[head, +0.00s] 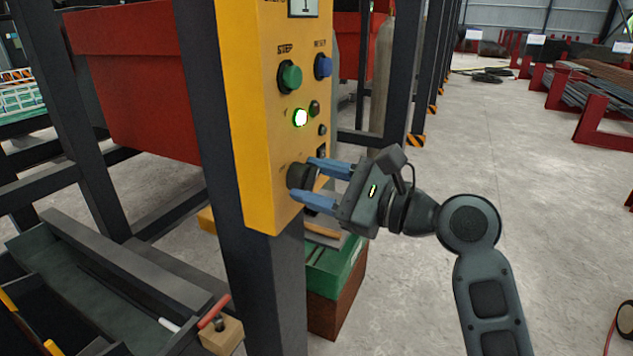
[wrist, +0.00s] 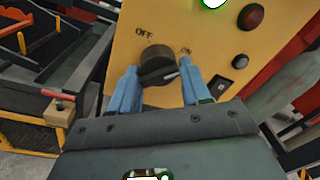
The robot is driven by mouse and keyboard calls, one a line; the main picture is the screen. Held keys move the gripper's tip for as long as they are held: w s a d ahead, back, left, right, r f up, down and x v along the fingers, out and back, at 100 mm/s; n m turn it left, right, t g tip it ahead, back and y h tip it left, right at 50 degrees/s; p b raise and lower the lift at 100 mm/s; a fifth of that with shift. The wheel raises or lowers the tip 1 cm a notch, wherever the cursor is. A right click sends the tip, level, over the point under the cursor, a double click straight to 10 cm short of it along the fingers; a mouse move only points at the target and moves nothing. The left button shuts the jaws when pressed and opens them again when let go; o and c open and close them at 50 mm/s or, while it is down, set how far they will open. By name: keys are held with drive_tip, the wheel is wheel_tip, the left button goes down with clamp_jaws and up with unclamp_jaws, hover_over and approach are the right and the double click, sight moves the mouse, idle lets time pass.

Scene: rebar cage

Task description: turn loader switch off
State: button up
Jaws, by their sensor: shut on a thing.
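The loader switch (head: 297,176) is a black rotary knob low on a yellow control panel (head: 262,130). In the wrist view the knob (wrist: 157,62) sits between the labels OFF, upper left, and ON, right. A light mark on the knob points to the right, toward the ON side. My gripper (head: 316,183) reaches the knob from the right, and its two blue fingers are shut on the knob's sides. The wrist view shows the fingers (wrist: 160,82) on either side of the knob. A round lamp (head: 300,117) above is lit bright green-white.
A green STEP button (head: 289,77) and a blue button (head: 323,66) are higher on the panel. A dark post (head: 277,290) carries the panel. A green box (head: 330,262) stands behind it. A tray with tools (head: 100,290) is at lower left.

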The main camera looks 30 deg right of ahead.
drive_tip(key=shift+a+f, duration=0.1)
drive_tip(key=n+b, duration=0.1)
drive_tip(key=n, duration=0.3)
drive_tip(key=n+b, duration=0.2)
drive_tip(key=n, duration=0.3)
drive_tip(key=shift+f+y, duration=0.2)
drive_tip(key=shift+y, duration=0.1)
drive_tip(key=n+b, duration=0.2)
drive_tip(key=n, duration=0.2)
drive_tip(key=shift+w+n+b, duration=0.1)
drive_tip(key=shift+n+b, duration=0.2)
drive_tip(key=shift+b, duration=0.05)
drive_tip(key=shift+r+n+y+b, duration=0.15)
drive_tip(key=shift+n+y+b, duration=0.25)
drive_tip(key=shift+n+b, duration=1.6)
drive_tip(key=shift+n+p, duration=0.4)
drive_tip(key=shift+n, duration=0.2)
drive_tip(key=o, duration=0.8)
drive_tip(key=shift+c, duration=0.2)
drive_tip(key=shift+o, duration=1.2)
drive_tip(key=shift+r, duration=0.2)
